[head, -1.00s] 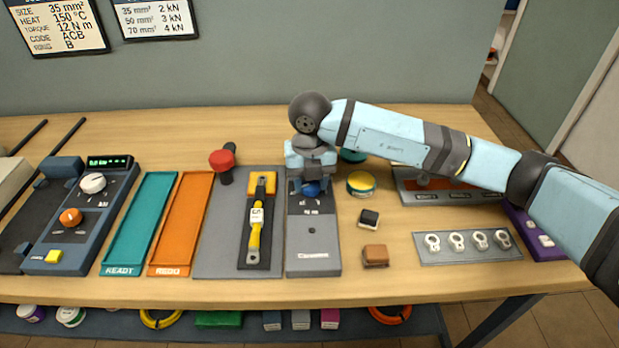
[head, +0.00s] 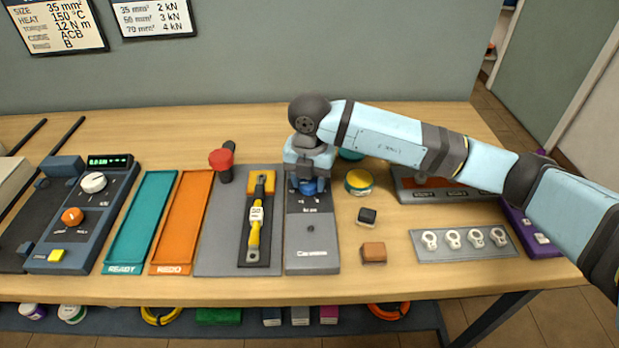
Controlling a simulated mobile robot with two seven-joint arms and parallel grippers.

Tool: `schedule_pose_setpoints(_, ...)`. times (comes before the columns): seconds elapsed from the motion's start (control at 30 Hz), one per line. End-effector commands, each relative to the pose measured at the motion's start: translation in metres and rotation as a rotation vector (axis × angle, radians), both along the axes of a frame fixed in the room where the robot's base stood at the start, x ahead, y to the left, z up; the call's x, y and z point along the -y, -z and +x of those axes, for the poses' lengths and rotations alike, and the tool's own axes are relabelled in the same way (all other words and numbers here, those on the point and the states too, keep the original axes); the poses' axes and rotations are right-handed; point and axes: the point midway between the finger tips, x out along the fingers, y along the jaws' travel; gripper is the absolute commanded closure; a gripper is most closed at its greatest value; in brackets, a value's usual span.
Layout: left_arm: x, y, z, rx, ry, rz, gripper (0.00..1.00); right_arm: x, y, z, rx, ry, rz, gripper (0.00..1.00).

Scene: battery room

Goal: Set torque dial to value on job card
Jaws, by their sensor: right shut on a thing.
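The job card (head: 62,25) hangs on the wall at the upper left. It reads size 35 mm², heat 150 °C, torque 12 N m, code ACB, and a last line B. A blue dial (head: 311,187) sits near the top of a narrow grey unit (head: 311,235) at the middle of the bench. My right gripper (head: 308,184) points down over it and is shut on the blue dial. The gripper covers most of the dial, so its pointer and much of its scale are hidden. The small marks below it are too blurred to read. My left gripper is out of view.
Left of the unit lie a cable on a grey plate (head: 212,245), an orange tray (head: 178,225) and a teal tray (head: 140,225). A yellow-topped round tin (head: 359,180), a black block (head: 367,215) and a brown block (head: 373,253) stand close on the right.

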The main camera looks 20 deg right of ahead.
Motion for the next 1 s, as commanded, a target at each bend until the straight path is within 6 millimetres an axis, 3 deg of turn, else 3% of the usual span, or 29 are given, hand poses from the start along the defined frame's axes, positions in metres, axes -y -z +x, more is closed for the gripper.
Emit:
schedule_pose_setpoints(0.17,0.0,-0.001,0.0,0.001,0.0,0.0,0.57,0.0,-0.001,0.001,0.001,0.002,0.0,0.81)
schedule_pose_setpoints(0.2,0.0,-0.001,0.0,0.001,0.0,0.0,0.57,0.0,-0.001,0.001,0.001,0.002,0.0,0.5)
schedule_pose_setpoints(0.3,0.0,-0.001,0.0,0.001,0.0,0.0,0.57,0.0,-0.001,0.001,0.001,0.001,0.0,0.31)
schedule_pose_setpoints(0.67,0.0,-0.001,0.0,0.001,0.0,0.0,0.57,0.0,-0.006,0.0,0.001,-0.001,0.002,0.31)
schedule_pose_setpoints(0.77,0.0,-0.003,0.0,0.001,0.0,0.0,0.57,0.0,-0.02,0.001,0.003,-0.001,0.001,0.31)
schedule_pose_setpoints(1.0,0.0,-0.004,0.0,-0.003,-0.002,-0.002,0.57,0.0,-0.075,0.001,0.006,-0.001,0.001,0.31)
